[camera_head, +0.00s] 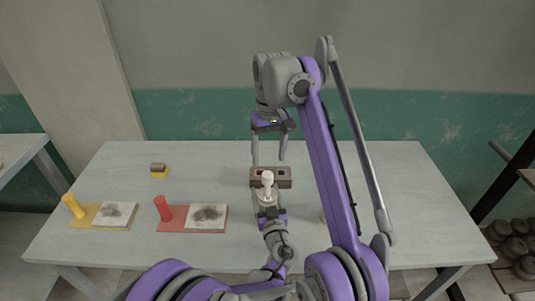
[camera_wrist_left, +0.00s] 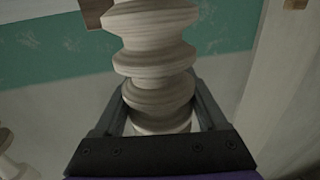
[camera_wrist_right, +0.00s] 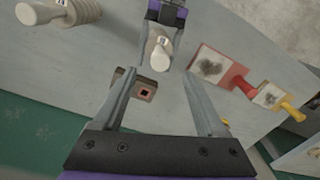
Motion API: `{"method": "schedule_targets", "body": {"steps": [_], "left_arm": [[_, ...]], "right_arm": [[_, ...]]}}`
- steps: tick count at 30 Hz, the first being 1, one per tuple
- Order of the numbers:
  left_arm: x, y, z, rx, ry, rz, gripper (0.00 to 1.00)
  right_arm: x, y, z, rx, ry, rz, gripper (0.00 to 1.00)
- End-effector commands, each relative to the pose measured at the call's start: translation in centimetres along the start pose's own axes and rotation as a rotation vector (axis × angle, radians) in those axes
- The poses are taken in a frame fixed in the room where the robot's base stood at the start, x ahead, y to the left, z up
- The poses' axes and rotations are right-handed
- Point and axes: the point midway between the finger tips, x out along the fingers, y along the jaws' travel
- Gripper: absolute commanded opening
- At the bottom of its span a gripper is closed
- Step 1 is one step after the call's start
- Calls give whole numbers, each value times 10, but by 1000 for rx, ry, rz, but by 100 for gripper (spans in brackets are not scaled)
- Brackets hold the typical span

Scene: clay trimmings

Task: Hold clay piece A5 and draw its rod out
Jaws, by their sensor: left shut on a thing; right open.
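A cream ribbed clay piece (camera_wrist_left: 155,62) is shut between the fingers of my left gripper (camera_wrist_left: 162,105); no label on it is readable. In the head view it stands roughly upright above the table, with a pale knobbed rod (camera_head: 267,179) at its top. The rod end also shows in the right wrist view (camera_wrist_right: 159,50). My right gripper (camera_head: 268,160) is open and empty, pointing down above and behind the held piece. In the right wrist view, the rod lies beyond its open fingers (camera_wrist_right: 163,105), apart from them.
Another ribbed piece with a rod (camera_wrist_right: 75,12) lies mostly hidden by my right arm. A red board (camera_head: 190,229), a yellow board (camera_head: 85,222) and a small yellow-based block (camera_head: 159,171) are at left.

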Motion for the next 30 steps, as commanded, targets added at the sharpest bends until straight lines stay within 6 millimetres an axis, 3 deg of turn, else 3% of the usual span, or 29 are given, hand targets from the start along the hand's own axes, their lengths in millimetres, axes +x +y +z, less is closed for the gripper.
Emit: {"method": "schedule_targets", "body": {"steps": [9,17,30], "left_arm": [[0,0,0,0,0,0,0],[0,0,0,-1,0,0,0],[0,0,0,0,0,0,0]], "right_arm": [[5,-3,-3,91,1,34,74],[23,-2,-2,90,1,32,74],[94,0,-2,89,1,32,74]]}}
